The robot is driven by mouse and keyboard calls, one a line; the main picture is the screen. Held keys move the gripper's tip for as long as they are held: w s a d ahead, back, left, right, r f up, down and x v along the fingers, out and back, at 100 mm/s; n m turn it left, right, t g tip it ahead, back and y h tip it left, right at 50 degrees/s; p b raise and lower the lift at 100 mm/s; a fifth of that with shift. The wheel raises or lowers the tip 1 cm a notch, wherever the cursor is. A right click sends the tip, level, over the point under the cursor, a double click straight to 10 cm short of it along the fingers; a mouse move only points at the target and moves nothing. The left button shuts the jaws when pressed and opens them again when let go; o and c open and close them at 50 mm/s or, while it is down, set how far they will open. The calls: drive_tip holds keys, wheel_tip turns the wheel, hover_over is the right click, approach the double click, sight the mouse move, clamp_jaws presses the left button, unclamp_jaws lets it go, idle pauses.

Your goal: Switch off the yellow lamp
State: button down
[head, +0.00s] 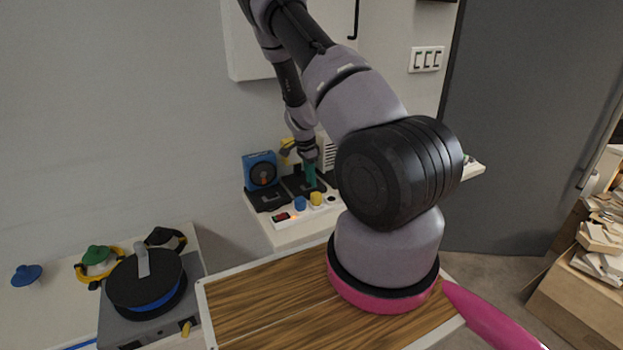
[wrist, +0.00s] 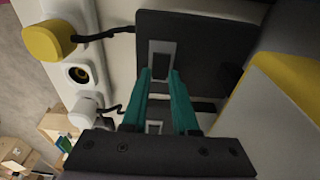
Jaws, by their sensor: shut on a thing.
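A yellow lamp part (head: 287,148) shows at the back of the white shelf, partly hidden by my arm. My gripper (head: 311,176) has teal fingers and points down at the black bases beside it. In the wrist view my gripper (wrist: 159,76) reaches onto a black base (wrist: 200,50). Its fingertips are close together at a grey-framed switch piece (wrist: 160,58) on this base, and it is shut on that piece. The exact contact is hidden. A black cord runs from the base to a yellow plug (wrist: 48,42).
A white power strip (head: 282,219) with a blue plug (head: 300,203), a yellow plug (head: 316,198) and a red switch runs along the shelf front. A blue device (head: 261,170) stands left of my gripper. A wooden tabletop (head: 260,305) lies in front.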

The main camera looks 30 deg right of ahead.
sight(305, 186)
drive_tip(key=shift+a+h, duration=0.2)
drive_tip(key=shift+h, duration=0.4)
drive_tip(key=c, duration=0.7)
unclamp_jaws()
drive_tip(key=v, duration=0.7)
drive_tip(key=shift+a+r, duration=0.1)
drive_tip(key=shift+r, duration=0.15)
